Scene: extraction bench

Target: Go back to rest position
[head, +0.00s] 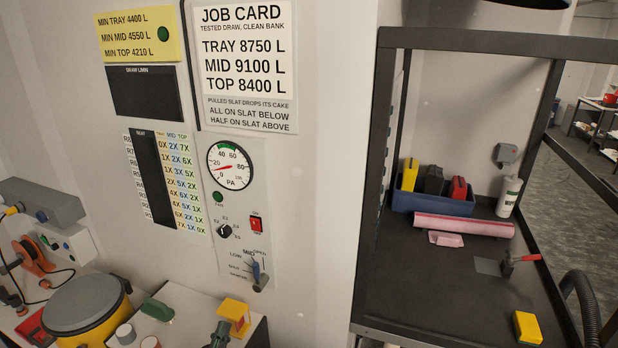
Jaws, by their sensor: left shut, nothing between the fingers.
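What looks like the tip of my left gripper (221,333) shows as a small dark shape at the bottom edge, beside a yellow block (234,312). It is shut and empty; the rest of it and its arm are out of the picture. My right gripper is not in view. The wall panel carries a round PA gauge (230,166), a red switch (255,223), a black knob (225,231) and a lever (258,272) below them.
A yellow pot with a grey lid (88,304) and an orange reel (36,258) crowd the lower left. A dark framed bench (430,280) at right holds a blue bin (432,203), a pink roll (463,225), a white bottle (508,196) and a yellow sponge (527,327). Its front middle is clear.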

